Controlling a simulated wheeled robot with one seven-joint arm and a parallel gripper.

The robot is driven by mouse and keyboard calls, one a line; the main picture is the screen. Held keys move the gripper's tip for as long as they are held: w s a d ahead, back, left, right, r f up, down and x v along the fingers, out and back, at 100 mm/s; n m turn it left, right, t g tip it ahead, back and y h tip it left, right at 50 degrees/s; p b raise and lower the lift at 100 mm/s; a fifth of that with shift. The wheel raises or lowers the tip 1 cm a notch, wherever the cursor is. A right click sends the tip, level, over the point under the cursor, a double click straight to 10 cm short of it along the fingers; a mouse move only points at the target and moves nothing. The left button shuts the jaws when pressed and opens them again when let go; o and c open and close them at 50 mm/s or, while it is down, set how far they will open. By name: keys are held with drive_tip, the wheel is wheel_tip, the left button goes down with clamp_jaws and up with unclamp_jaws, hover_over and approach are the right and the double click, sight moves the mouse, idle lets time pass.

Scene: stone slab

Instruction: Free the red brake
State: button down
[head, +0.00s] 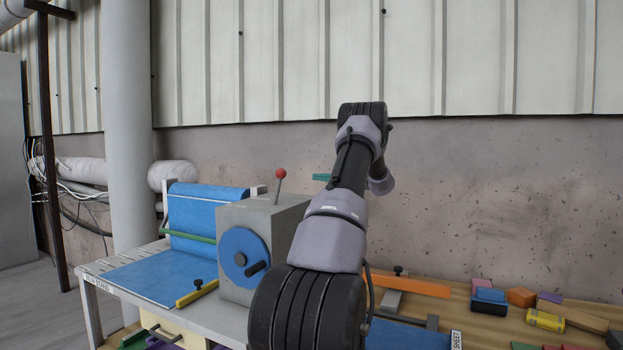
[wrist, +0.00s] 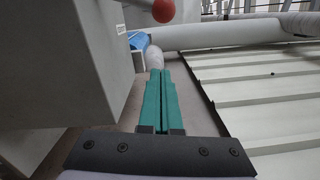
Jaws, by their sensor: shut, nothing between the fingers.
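The red brake is a lever with a red ball knob (head: 281,174) on a thin grey rod. It stands on top of a grey box (head: 262,214) and leans slightly right in the head view. In the wrist view the red knob (wrist: 163,11) is at the top edge, above the fingertips in the picture. My gripper has teal fingers (wrist: 160,73), pressed together and empty. In the head view a bit of the gripper (head: 322,177) shows right of the knob, at about its height and apart from it; my arm hides the rest.
A blue wheel with a black crank (head: 243,258) is on the box's front. Left of it are a blue sheet (head: 150,278) and a yellow bar (head: 197,293). Coloured blocks (head: 545,320) lie at right. A wall (head: 480,200) stands behind.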

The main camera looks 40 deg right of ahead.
sight(279, 188)
drive_tip(key=x, duration=0.8)
drive_tip(key=shift+w+a, duration=0.25)
drive_tip(key=shift+a, duration=0.05)
drive_tip(key=a, duration=0.2)
drive_tip(key=s+a, duration=0.1)
drive_tip(key=shift+a+r, duration=0.2)
drive_tip(key=shift+r, duration=0.2)
drive_tip(key=shift+a, duration=0.1)
